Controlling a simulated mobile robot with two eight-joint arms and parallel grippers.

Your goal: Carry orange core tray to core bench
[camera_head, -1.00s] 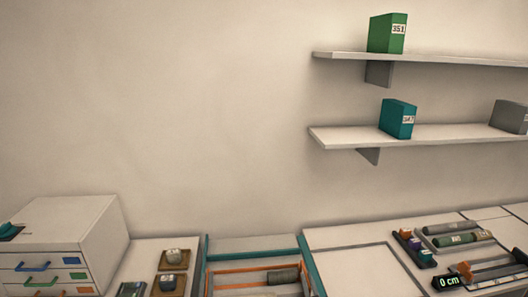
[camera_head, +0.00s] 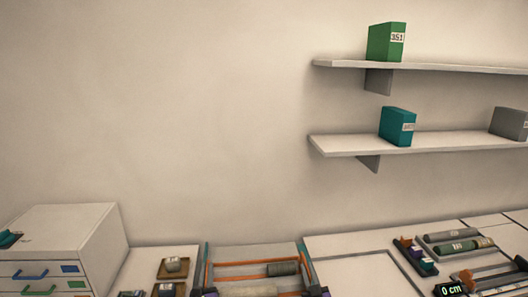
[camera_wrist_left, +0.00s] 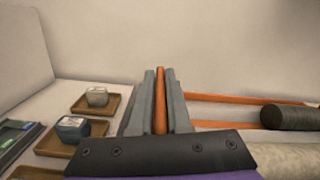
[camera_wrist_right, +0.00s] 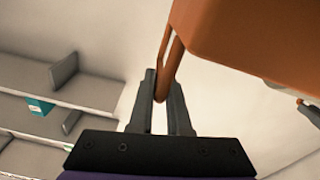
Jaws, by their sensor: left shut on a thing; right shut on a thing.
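The orange core tray (camera_head: 238,264) is at the bottom middle of the head view, with a dark grey core (camera_head: 284,269) and a paler core (camera_head: 250,291) in it. My left gripper (camera_wrist_left: 160,75) is shut on the tray's orange left side bar, as the left wrist view shows. My right gripper (camera_wrist_right: 163,80) is shut on an orange bar of the tray; the tray's orange body (camera_wrist_right: 255,35) fills the upper right of that view. The tray's near side is cut off.
A white drawer cabinet (camera_head: 70,235) stands at left. Small brown trays with samples (camera_head: 172,268) lie between it and the core tray. At right are a dark sample rack (camera_head: 415,258), grey-green cores (camera_head: 455,246) and a "0 cm" display (camera_head: 452,289). Wall shelves (camera_head: 420,145) hold binders.

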